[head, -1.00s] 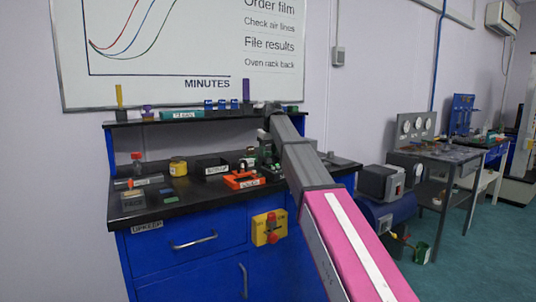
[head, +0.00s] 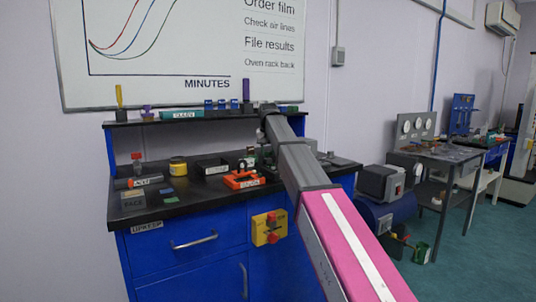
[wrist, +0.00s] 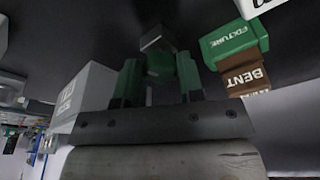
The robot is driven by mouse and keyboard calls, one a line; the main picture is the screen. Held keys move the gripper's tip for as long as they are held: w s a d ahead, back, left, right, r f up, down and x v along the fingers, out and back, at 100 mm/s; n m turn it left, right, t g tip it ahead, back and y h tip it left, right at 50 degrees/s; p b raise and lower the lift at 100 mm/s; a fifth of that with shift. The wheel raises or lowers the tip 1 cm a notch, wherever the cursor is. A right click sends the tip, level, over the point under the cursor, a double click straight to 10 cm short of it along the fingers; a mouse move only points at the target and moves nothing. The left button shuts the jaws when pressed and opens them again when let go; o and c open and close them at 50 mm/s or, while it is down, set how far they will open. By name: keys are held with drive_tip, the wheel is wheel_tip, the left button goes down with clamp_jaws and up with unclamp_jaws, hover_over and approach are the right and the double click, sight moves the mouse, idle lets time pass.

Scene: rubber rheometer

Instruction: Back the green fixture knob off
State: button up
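In the wrist view my gripper (wrist: 160,82) has two green fingers spread apart, with a dark green knob-like part (wrist: 160,66) between them and a grey block-like top (wrist: 155,40) beyond it. The fingers lie close along both sides of this part; whether they touch it is not clear. A green block labelled FIXTURE (wrist: 229,42) stands just to the right of the fingers. In the head view my arm reaches down to the back of the black bench top (head: 190,203), and the gripper is mostly hidden there.
A brown block labelled BENT (wrist: 246,80) adjoins the FIXTURE block. A pale labelled box (wrist: 85,95) stands close left of the fingers.

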drive_tip(key=shift+d+n+y, duration=0.1)
drive_tip(key=shift+n+y, duration=0.3)
drive_tip(key=shift+n, duration=1.9)
drive_tip(key=shift+n, duration=0.3)
drive_tip(key=n, duration=0.4)
drive_tip(key=shift+w+d+g+y, duration=0.1)
drive_tip(key=shift+g+y, duration=0.2)
drive_tip(key=shift+g, duration=0.1)
drive_tip(key=shift+n, duration=0.6)
drive_tip(key=o, duration=0.9)
